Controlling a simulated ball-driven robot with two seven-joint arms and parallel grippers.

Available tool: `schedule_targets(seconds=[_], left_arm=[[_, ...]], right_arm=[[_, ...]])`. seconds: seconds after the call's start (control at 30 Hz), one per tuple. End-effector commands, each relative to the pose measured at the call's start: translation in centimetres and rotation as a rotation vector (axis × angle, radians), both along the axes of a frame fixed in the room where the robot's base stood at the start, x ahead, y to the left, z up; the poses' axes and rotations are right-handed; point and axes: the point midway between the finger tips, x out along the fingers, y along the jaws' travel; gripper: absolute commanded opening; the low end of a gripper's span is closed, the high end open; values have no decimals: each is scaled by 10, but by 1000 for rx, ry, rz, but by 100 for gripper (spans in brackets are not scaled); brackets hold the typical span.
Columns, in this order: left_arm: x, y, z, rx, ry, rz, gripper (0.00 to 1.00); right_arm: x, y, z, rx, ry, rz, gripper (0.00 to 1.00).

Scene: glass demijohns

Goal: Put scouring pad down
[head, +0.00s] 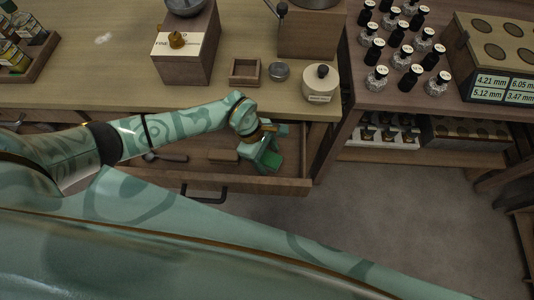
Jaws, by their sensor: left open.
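My left gripper (262,158) reaches in from the left over an open wooden drawer (235,184) under the counter. It is open and points down into the right part of the drawer. A brighter green patch (272,160), which looks like the scouring pad, shows at the fingers. It is small and partly hidden by the gripper, and I cannot tell whether it touches the fingers or lies on the drawer floor. My right gripper is not in view.
A dark handle (205,195) sticks out from the drawer front. Bare floor (420,205) lies to the right.

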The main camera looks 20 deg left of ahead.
Motion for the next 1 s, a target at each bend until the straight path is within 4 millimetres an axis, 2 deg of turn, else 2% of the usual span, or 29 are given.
schedule_targets(seconds=[0.13,0.4,0.6,0.73,1.0], left_arm=[[2,6,17,0,-5,0,64],[4,30,77,2,-6,0,64],[5,42,106,1,-2,0,64],[5,45,113,0,-1,-1,64],[5,46,113,0,0,0,64]], right_arm=[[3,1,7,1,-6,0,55],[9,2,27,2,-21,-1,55],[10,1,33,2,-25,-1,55],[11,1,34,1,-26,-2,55],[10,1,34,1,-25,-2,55]])
